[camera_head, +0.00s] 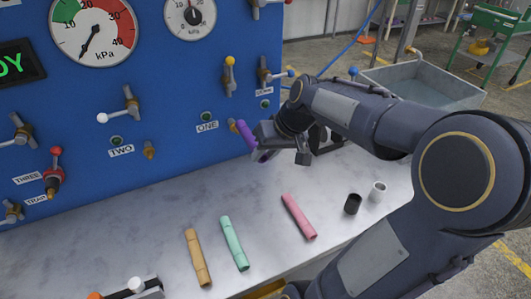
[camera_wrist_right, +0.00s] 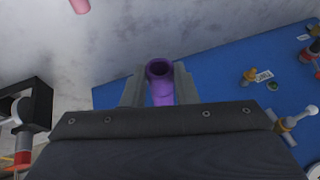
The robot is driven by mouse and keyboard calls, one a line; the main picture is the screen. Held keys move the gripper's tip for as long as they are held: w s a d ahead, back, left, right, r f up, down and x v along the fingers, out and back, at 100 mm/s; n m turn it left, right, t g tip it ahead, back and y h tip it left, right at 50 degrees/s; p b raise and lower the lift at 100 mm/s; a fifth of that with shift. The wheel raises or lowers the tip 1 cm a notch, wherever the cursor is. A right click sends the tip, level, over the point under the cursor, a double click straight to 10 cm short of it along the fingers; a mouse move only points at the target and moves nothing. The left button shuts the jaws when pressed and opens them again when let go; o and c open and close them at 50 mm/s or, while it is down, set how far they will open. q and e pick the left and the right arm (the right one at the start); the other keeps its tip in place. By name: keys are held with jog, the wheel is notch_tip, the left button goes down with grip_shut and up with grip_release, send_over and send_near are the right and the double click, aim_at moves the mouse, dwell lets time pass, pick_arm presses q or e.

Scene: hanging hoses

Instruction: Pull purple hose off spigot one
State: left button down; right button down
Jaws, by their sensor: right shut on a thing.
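The purple hose (camera_head: 246,135) is a short tube in front of the blue panel, tilted, with its upper end close to the brass spigot one (camera_head: 232,125) beside the label ONE. I cannot tell whether that end touches the spigot. My right gripper (camera_head: 263,151) is shut on the hose's lower part. In the right wrist view the purple hose (camera_wrist_right: 160,78) sits between the two fingers (camera_wrist_right: 160,88), with an open round end showing. The other end is hidden there. My left gripper is not in view.
Tan (camera_head: 198,258), mint (camera_head: 234,243) and pink (camera_head: 299,217) hoses lie on the grey bench. The panel carries valves and spigot two (camera_head: 149,150).

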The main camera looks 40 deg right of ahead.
jog(key=shift+r+p, duration=1.25)
jog(key=shift+r, duration=0.5)
